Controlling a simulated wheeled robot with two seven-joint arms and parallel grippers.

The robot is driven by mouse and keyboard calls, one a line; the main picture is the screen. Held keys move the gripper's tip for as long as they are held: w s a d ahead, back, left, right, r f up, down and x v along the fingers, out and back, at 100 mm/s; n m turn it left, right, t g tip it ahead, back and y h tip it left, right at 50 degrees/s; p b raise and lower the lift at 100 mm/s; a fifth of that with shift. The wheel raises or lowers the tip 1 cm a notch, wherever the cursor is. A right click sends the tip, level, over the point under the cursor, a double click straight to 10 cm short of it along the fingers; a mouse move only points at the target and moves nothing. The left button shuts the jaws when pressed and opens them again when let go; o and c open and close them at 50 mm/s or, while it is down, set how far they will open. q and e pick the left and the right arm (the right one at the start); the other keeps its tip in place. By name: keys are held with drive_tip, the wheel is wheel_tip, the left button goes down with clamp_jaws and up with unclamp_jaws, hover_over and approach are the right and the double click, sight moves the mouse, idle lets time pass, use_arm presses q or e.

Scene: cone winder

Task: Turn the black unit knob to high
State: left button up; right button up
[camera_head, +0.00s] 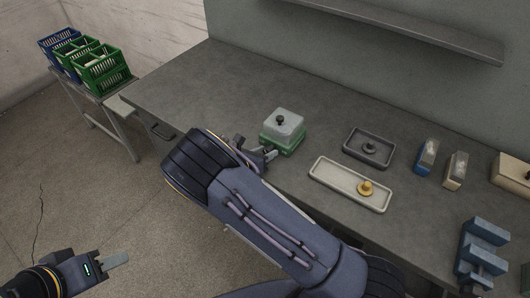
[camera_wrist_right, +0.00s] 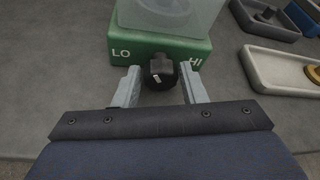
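The green unit (camera_head: 282,137) with a clear cover stands on the bench. In the right wrist view its green front (camera_wrist_right: 185,47) reads LO at left and HI at right. The black unit knob (camera_wrist_right: 161,72) sits between these labels, with a pale mark on its face; its exact setting is unclear. My right gripper (camera_wrist_right: 162,70) is open, one finger on each side of the knob, with narrow gaps showing. In the head view my right gripper (camera_head: 266,153) is at the unit's front, and the knob is hidden. My left gripper (camera_head: 116,259) is low at the left, away from the bench.
A pale tray (camera_head: 332,181) with a brass piece and a dark tray (camera_head: 352,150) lie right of the unit. Blue (camera_head: 427,158) and tan (camera_head: 456,170) blocks and a blue fixture (camera_head: 482,250) are further right. Crates (camera_head: 100,70) stand on a side table. The bench's left part is clear.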

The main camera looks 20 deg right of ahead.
drive_tip(key=c, duration=0.6)
drive_tip(key=shift+o, duration=0.2)
drive_tip(key=shift+f+m+b, duration=0.15)
drive_tip(key=shift+m+b, duration=0.15)
drive_tip(key=shift+b, duration=0.55)
drive_tip(key=m+t+y+b, duration=0.1)
drive_tip(key=b, duration=0.3)
drive_tip(key=m+t+b, duration=0.1)
drive_tip(key=m+b, duration=0.1)
drive_tip(key=b, duration=0.3)
drive_tip(key=shift+s+d+f+m+y+b, duration=0.2)
drive_tip(key=shift+m+y+b, duration=0.1)
drive_tip(key=shift+y, duration=0.1)
drive_tip(key=shift+r+m+t+b, duration=0.3)
drive_tip(key=shift+t+b, duration=0.2)
drive_tip(key=shift+b, duration=0.3)
drive_tip(key=o, duration=1)
drive_tip(key=shift+c, duration=0.2)
drive_tip(key=v, duration=0.8)
drive_tip(key=shift+d+r, duration=0.1)
